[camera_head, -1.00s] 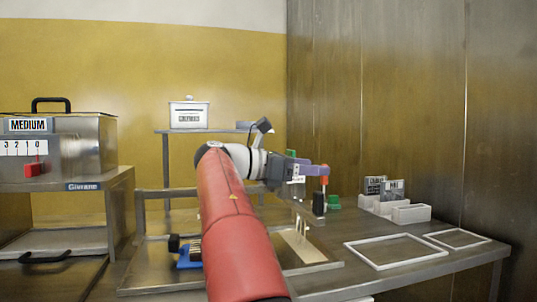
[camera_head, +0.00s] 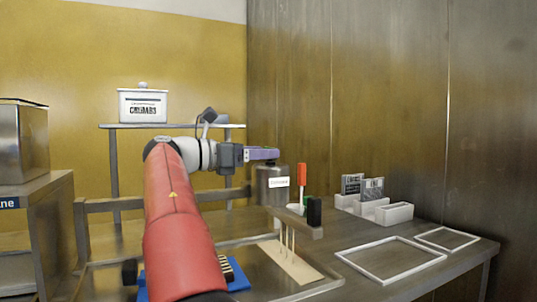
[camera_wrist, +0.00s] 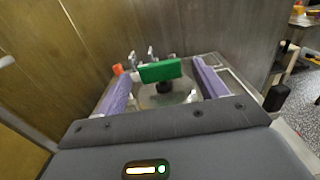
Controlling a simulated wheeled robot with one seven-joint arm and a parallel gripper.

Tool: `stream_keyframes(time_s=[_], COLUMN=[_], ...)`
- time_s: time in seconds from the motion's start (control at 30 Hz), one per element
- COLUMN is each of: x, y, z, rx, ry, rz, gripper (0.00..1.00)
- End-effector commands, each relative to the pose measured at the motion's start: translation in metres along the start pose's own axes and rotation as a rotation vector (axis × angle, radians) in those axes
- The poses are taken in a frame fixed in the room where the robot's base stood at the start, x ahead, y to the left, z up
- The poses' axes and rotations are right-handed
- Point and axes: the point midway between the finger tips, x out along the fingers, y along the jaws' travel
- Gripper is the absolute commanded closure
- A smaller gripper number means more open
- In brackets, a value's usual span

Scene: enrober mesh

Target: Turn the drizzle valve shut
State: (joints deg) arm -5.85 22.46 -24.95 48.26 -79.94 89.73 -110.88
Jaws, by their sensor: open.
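A green bar (camera_wrist: 160,70) on a black stem, seemingly the drizzle valve's handle, stands over a round metal top in the wrist view. The metal tank (camera_head: 272,190), with a white label, stands at the back of the bench. My gripper (camera_head: 270,154) is above the tank, and its purple fingers hide the bar in the head view. I cannot tell whether the fingers are level with the bar.
An orange-red handle (camera_head: 301,174) and a black upright piece (camera_head: 314,211) stand just right of the tank. White card holders (camera_head: 394,213) and empty white frames (camera_head: 390,260) lie further right. A labelled white box (camera_head: 143,106) sits on the rear shelf.

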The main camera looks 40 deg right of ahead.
Motion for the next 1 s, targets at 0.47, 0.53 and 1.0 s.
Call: stream_keyframes(time_s=[0.47, 0.53, 1.0], x=[0.032, 0.032, 0.031], y=[0.000, 0.000, 0.000], z=[0.000, 0.000, 0.000], rx=[0.000, 0.000, 0.000], ry=[0.000, 0.000, 0.000], rz=[0.001, 0.001, 0.003], gripper=[0.29, 0.29, 0.74])
